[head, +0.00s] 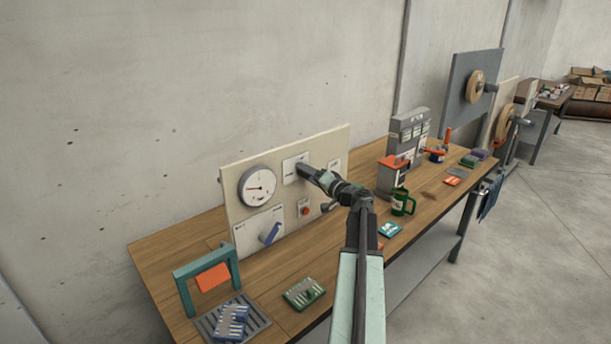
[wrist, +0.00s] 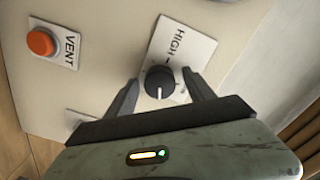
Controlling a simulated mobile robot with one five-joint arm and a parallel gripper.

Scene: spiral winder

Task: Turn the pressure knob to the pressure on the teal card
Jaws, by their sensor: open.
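The black pressure knob (wrist: 160,83) sits on a white plate marked HIGH (wrist: 180,50) in the wrist view. A white line on its face runs toward the bottom of the picture. My gripper (wrist: 160,77) is open, with one finger on each side of the knob; I cannot tell whether they touch it. In the head view my gripper (head: 303,169) is at the upright panel (head: 285,224) and hides the knob. A round gauge (head: 257,186) is left of it, its needle pointing left. A teal card (head: 390,229) lies on the bench, its print too small to read.
An orange VENT button (wrist: 40,42) is beside the knob plate; it also shows in the head view (head: 305,210). A blue lever (head: 269,234) is below the gauge. A green mug (head: 402,202) and a grey machine (head: 408,135) stand farther right on the wooden bench (head: 165,251).

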